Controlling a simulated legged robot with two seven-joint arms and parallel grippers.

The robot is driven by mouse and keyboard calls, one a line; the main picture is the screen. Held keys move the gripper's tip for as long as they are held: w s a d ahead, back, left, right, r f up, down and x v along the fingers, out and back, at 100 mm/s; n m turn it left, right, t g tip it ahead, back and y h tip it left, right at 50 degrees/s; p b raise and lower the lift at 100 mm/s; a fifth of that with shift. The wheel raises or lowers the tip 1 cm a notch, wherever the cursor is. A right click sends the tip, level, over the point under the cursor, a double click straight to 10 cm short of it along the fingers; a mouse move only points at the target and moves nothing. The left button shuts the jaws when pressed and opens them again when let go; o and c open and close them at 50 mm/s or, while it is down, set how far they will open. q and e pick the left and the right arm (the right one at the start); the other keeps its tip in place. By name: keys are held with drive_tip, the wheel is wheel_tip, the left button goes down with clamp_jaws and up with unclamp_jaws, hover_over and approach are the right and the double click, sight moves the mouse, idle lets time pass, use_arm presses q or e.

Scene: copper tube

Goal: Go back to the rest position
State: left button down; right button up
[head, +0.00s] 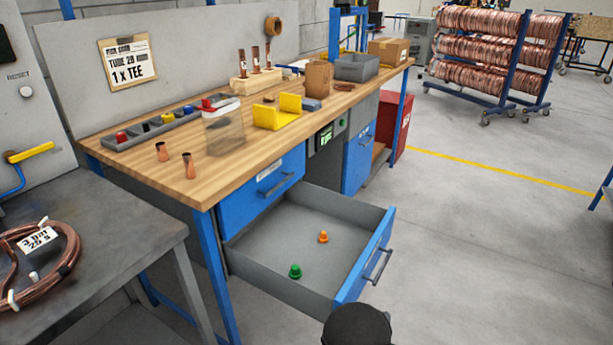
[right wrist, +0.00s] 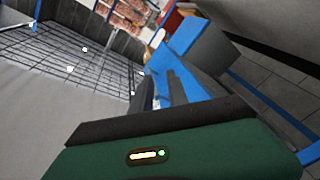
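My right gripper (right wrist: 162,88) shows in the right wrist view as two dark fingers beyond its green housing. The fingers stand apart with a gap between them, and I see nothing held. Blue panels lie beyond the fingertips; I cannot tell whether they touch. In the head view a dark rounded shape at the bottom edge, beside the drawer front, looks like part of my arm. The left gripper is in neither view. The drawer (head: 258,245) of the workbench (head: 190,190) stands open, with a green cap (head: 295,271) and an orange cap (head: 323,237) inside.
The open drawer's blue front (head: 368,262) juts into the floor space. A grey table (head: 120,225) with a copper coil (head: 68,262) is at left. The bench bears copper fittings, a yellow holder (head: 268,117) and bins. Floor at right is clear up to the coil rack (head: 490,55).

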drive_tip(key=s+a+r+m+g+y+p, duration=0.1)
drive_tip(key=s+r+m+g+y, duration=0.2)
drive_tip(key=s+g, duration=0.5)
drive_tip(key=s+a+r+m+g+y+p, duration=0.1)
drive_tip(key=s+a+r+m+g+y, duration=0.15)
drive_tip(key=s+g, duration=0.5)
wheel_tip(320, 180, up, 28)
drive_tip(key=s+t+p, duration=0.1)
drive_tip(key=p, duration=2.7)
drive_tip(key=shift+s+d+y, duration=0.25)
drive_tip(key=shift+y, duration=0.1)
